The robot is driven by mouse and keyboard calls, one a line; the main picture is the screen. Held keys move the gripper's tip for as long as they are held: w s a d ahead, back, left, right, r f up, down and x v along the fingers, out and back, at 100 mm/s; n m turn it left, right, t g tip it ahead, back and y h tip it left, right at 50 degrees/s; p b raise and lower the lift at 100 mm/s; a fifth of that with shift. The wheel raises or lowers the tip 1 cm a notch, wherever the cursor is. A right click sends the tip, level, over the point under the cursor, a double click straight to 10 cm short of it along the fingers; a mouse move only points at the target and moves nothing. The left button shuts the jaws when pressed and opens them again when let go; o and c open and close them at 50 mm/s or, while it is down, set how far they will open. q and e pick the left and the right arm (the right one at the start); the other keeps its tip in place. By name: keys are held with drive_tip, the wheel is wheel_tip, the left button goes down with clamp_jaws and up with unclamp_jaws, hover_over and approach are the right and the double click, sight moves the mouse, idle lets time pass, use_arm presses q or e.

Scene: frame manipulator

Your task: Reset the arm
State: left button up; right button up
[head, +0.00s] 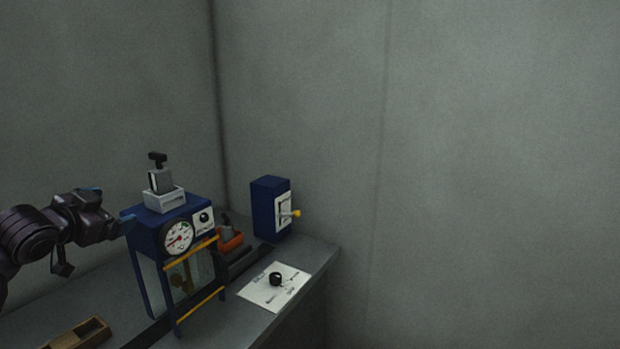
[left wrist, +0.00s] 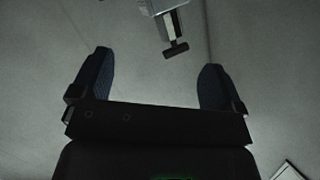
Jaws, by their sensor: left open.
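My left arm comes in from the left in the head view, and its gripper (head: 122,222) is close to the left side of a blue frame device (head: 150,240) on the bench. I cannot tell whether it touches the device. In the left wrist view the gripper (left wrist: 155,85) has its two dark fingers spread wide with nothing between them. A grey block with a black T-shaped handle (head: 160,178) stands in a white holder (head: 165,201) on top of the device. The handle also shows beyond the fingers in the left wrist view (left wrist: 175,47). My right gripper is not in view.
The device has a round gauge (head: 177,238) and yellow bars. A blue box with a yellow-tipped lever (head: 270,205) stands behind it. A white plate with a black knob (head: 262,292) lies front right. An orange tray (head: 230,240) and a wooden box (head: 75,334) are on the bench.

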use_arm(q)
drive_tip(key=s+d+f, duration=0.3)
drive_tip(key=f, duration=0.6)
drive_tip(key=s+d+f+n, duration=0.15)
drive_tip(key=s+f, duration=0.25)
drive_tip(key=f, duration=0.4)
drive_tip(key=s+d+f, duration=0.3)
drive_tip(key=d+f, duration=0.1)
drive_tip(key=f, duration=0.5)
drive_tip(key=s+d+f+n+g+y, duration=0.1)
drive_tip(key=s+d+f+n+g, duration=0.1)
drive_tip(key=s+f, duration=0.6)
drive_tip(key=s+d+f+n+g+b, duration=0.1)
drive_tip(key=s+d+f+n, duration=0.1)
drive_tip(key=s+d+f, duration=0.3)
drive_tip(key=s+f, duration=0.4)
drive_tip(key=s, duration=0.2)
drive_tip(key=shift+s+g+y, duration=0.15)
drive_tip(key=shift+g+y, duration=0.25)
drive_tip(key=shift+n, duration=0.25)
drive_tip(key=shift+c, duration=0.3)
